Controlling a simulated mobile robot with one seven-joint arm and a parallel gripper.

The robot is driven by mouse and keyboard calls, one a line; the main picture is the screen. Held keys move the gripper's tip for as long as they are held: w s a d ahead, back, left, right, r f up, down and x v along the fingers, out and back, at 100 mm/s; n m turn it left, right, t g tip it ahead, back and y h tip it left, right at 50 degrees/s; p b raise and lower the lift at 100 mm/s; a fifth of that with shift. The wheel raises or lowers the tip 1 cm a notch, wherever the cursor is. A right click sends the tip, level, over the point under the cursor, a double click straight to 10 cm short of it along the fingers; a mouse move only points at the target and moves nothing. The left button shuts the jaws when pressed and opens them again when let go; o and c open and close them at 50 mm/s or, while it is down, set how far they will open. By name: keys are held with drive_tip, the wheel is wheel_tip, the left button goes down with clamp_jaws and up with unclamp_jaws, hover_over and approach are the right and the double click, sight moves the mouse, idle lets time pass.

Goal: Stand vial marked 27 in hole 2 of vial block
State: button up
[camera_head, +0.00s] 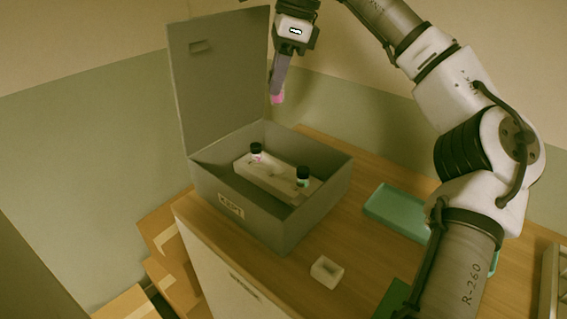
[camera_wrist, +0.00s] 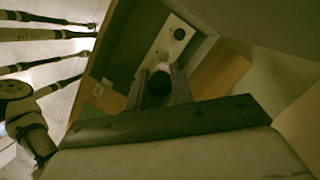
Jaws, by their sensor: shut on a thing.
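My gripper (camera_head: 279,88) is shut on a pink vial (camera_head: 277,98) and holds it in the air above the open box. In the wrist view the held vial's dark cap (camera_wrist: 159,84) sits between the two fingers; its number cannot be read. The pale vial block (camera_head: 275,178) lies inside the box, below the gripper. One dark-capped vial (camera_head: 256,150) stands at its left end and a dark-capped greenish vial (camera_head: 303,177) towards its right end. The block also shows beyond the fingertips in the wrist view (camera_wrist: 172,46). Its hole numbers are not legible.
The grey box (camera_head: 232,218) has its lid (camera_head: 220,85) raised at the left and walls around the block. On the wooden table (camera_head: 350,245) are a small white open container (camera_head: 327,272) and a teal tray (camera_head: 395,212). Cardboard boxes (camera_head: 158,238) stand lower left.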

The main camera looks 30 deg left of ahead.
wheel_tip(320, 180, down, 18)
drive_tip(key=shift+f+p, duration=0.1)
drive_tip(key=shift+p, duration=0.65)
